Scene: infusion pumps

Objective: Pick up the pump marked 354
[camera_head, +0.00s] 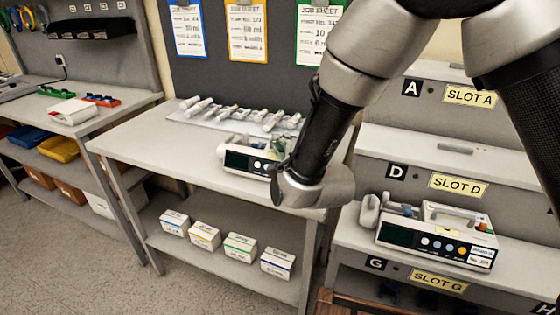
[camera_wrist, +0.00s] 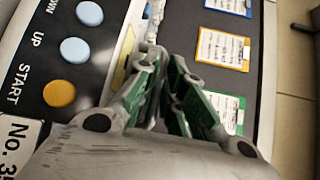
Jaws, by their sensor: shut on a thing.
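A white pump (camera_head: 250,160) with a dark front panel stands on the middle table, its right part hidden behind my wrist. In the wrist view its face (camera_wrist: 65,60) fills the left side, with blue DOWN and UP buttons, an orange START button and a label reading "No. 35", the last digit cut off. My gripper (camera_wrist: 165,65) is shut on the pump, its green-padded fingers close together at the pump's top; the exact grip point is hard to see.
Several syringes or vials lie on a tray (camera_head: 270,126) behind the held pump. Several small boxes (camera_head: 240,247) stand on the shelf below. Job sheets (camera_head: 247,32) hang on the back board. Slot D's shelf (camera_head: 400,147) on the right looks empty. A left bench (camera_head: 72,112) holds coloured bins.

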